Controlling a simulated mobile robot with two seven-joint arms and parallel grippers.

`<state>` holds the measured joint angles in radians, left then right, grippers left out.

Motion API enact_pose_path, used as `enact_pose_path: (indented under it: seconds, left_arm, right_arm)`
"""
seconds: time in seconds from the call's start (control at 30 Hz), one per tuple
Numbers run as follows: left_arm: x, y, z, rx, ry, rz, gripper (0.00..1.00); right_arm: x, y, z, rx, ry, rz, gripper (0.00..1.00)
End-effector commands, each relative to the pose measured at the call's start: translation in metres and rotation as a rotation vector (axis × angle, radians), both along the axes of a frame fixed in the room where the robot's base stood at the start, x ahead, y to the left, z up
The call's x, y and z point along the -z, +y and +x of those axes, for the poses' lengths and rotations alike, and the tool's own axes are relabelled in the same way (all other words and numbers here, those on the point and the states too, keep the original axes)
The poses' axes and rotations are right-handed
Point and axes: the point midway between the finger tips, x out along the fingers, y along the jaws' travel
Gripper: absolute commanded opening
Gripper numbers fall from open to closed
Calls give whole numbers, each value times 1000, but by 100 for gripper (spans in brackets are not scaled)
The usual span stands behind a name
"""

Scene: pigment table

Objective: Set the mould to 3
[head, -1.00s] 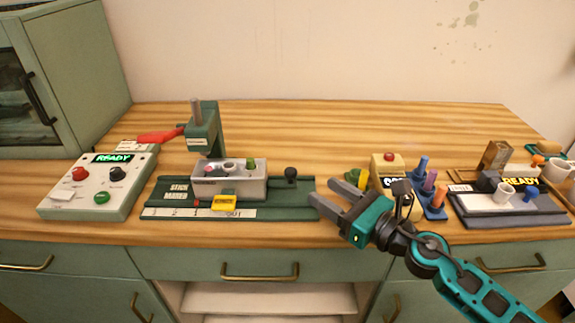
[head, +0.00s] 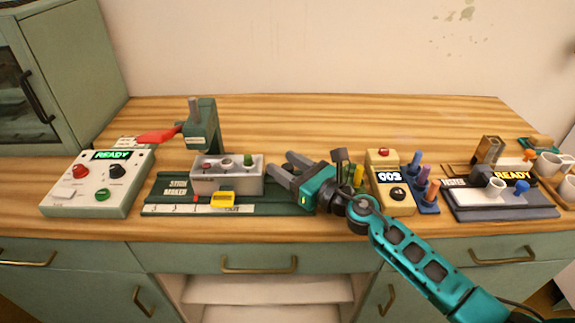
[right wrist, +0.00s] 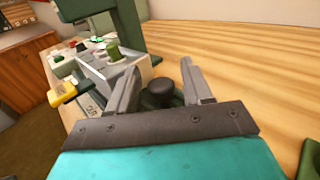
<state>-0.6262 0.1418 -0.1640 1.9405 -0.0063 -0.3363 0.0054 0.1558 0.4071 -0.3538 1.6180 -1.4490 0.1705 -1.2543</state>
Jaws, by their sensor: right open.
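The mould (head: 228,181) is a grey block with holes, sitting on the green base of the stick maker (head: 165,187). A green peg stands in its right hole. A yellow tag (head: 222,199) hangs at its front over the white scale strip (head: 160,209), whose numbers are too small to read surely. A black knob (right wrist: 158,92) shows in the right wrist view between my right fingers; my gripper hides it in the head view. My right gripper (head: 279,163) is open, just right of the mould, with its fingers on either side of the knob. My left gripper is not in view.
A control box (head: 97,183) showing READY stands at the left. The press with a red lever (head: 160,136) rises behind the mould. The back of the table is clear.

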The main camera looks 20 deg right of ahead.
Motion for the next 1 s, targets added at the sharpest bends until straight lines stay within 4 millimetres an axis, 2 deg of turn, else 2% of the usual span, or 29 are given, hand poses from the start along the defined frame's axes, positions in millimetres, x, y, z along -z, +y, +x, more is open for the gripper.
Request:
enact_pose_path:
  seconds: [0.07,0.53,1.0]
  left_arm:
    - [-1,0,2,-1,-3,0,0]
    - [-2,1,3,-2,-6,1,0]
    - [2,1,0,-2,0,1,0]
  right_arm:
    - [0,0,0,0,0,0,45]
    - [0,0,0,0,0,1,0]
    - [1,-2,1,0,0,1,0]
